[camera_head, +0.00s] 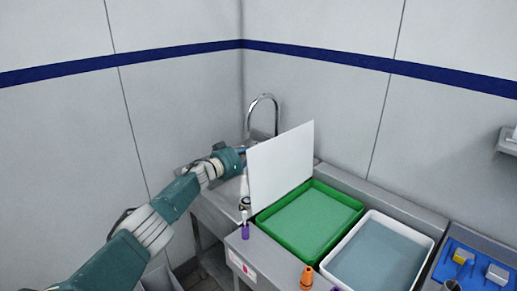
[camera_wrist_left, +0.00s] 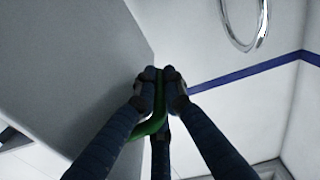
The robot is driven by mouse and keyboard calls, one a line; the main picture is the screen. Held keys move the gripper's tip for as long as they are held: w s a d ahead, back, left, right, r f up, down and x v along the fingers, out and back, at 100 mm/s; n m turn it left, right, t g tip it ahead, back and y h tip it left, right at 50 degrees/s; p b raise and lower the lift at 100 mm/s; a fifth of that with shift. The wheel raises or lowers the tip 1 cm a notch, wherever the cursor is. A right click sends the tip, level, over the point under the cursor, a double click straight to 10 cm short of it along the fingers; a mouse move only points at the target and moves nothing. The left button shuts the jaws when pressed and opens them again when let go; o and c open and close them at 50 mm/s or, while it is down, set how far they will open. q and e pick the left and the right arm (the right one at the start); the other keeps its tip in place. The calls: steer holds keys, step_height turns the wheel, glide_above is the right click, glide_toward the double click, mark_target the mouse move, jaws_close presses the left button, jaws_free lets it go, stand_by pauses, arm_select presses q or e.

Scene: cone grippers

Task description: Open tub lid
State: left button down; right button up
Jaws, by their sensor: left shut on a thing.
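The tub (camera_head: 330,193) is green and stands on the bench with its top uncovered, greenish liquid or a flat surface inside. Its lid (camera_head: 282,165) is a pale panel standing nearly upright along the tub's left side. My left gripper (camera_head: 241,153) is at the lid's left, its fingertips partly hidden behind the lid. In the left wrist view the fingers (camera_wrist_left: 160,82) are closed together around a green handle-like piece (camera_wrist_left: 152,124), beside the large grey panel of the lid (camera_wrist_left: 75,55). How the green piece joins the lid is unclear. My right gripper is not in view.
A white tray (camera_head: 429,238) with bluish content stands right of the tub. A blue holder (camera_head: 449,268) is further right. A purple item (camera_head: 245,231) and an orange bottle (camera_head: 307,278) stand at the bench's front. A sink tap (camera_head: 262,97) rises behind the lid.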

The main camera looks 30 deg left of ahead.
arm_select(q)
steer(key=shift+r, duration=0.15)
steer(key=c, duration=1.8)
jaws_free()
steer(key=shift+d, duration=0.1)
steer(key=shift+c, duration=0.2)
steer(key=shift+s+a+f, duration=0.25)
steer(key=shift+s+a, duration=0.15)
steer(key=shift+s, duration=0.15)
steer(key=v, duration=1)
steer(key=shift+s+r, duration=0.2)
steer(key=shift+s, duration=0.2)
